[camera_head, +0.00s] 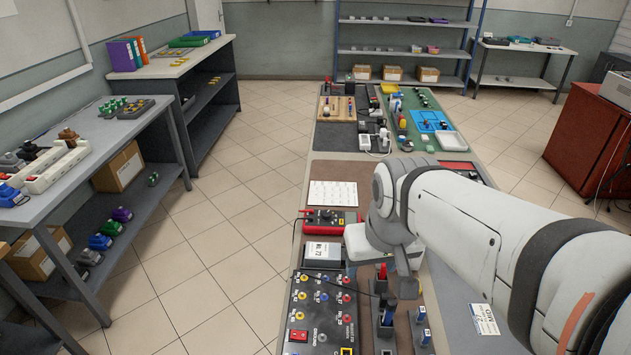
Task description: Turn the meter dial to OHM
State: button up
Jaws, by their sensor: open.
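The meter, a red-cased unit with a dark face (328,222), lies on the long bench left of my wrist. Its dial is too small for me to read its setting. My arm reaches in from the right and partly covers the bench beside the meter. My gripper (405,286) is open and hangs below the wrist, nearer the camera than the meter and to its right. It is apart from the meter. My fingertips are small and dark, and I cannot make out anything between them.
A box labelled 72 (323,253) sits just in front of the meter. A dark panel with coloured sockets (325,305) is nearer. Blue-handled items (388,317) stand close to my gripper. A white sheet (333,194) lies behind the meter. Tiled floor (215,230) is clear at left.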

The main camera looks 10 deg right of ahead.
jog(key=w+f+n+y+b, duration=0.1)
jog(key=w+f+n+b, duration=0.15)
jog(key=w, duration=0.85)
jog(key=w+f+n+b, duration=0.1)
jog(key=w+f+b, duration=0.25)
jog(key=w, duration=0.65)
jog(key=n+y+b, duration=0.1)
jog(key=n+b, duration=0.1)
jog(key=b, duration=0.4)
send_near(327, 213)
jog(key=f, duration=0.1)
jog(key=shift+n+t, duration=0.25)
jog(key=shift+t, duration=0.05)
jog(key=x, duration=0.7)
jog(key=shift+w+a+f, duration=0.1)
jog(key=shift+a+f, duration=0.1)
jog(key=shift+f, duration=0.05)
jog(key=c, duration=0.9)
jog(key=shift+d, duration=0.15)
jog(key=shift+c, duration=0.3)
